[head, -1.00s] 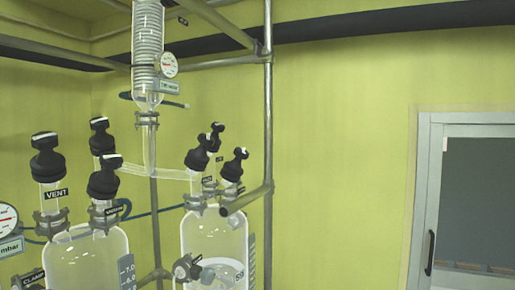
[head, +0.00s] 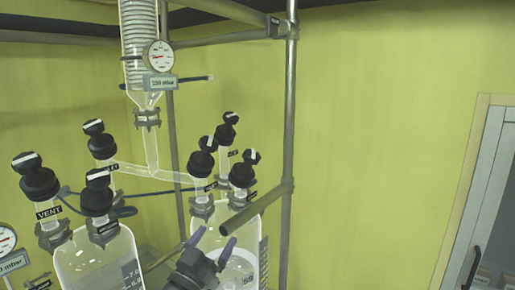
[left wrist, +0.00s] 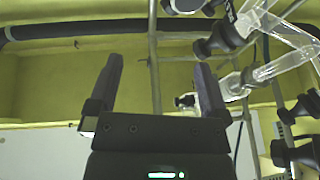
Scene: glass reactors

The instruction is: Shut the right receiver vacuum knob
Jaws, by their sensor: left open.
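The right receiver (head: 236,240) is a glass vessel with black knobs on top. One knob (head: 202,158) is at the left, one (head: 228,130) at the back and one (head: 243,170) at the right. The small labels below them are too blurred to tell which knob is the vacuum one. My left gripper (head: 212,245) is open and empty, fingers upward, in front of the receiver and below its knobs. In the left wrist view its two fingers (left wrist: 157,72) stand apart with nothing between them; a black knob (left wrist: 226,36) is to their right. My right gripper is out of view.
A left receiver (head: 98,262) with black knobs, one labelled VENT (head: 36,178), stands to the left. A metal pipe stub (head: 255,209) juts forward from the upright frame post (head: 289,130), close above my gripper. A coiled glass condenser (head: 141,45) hangs above.

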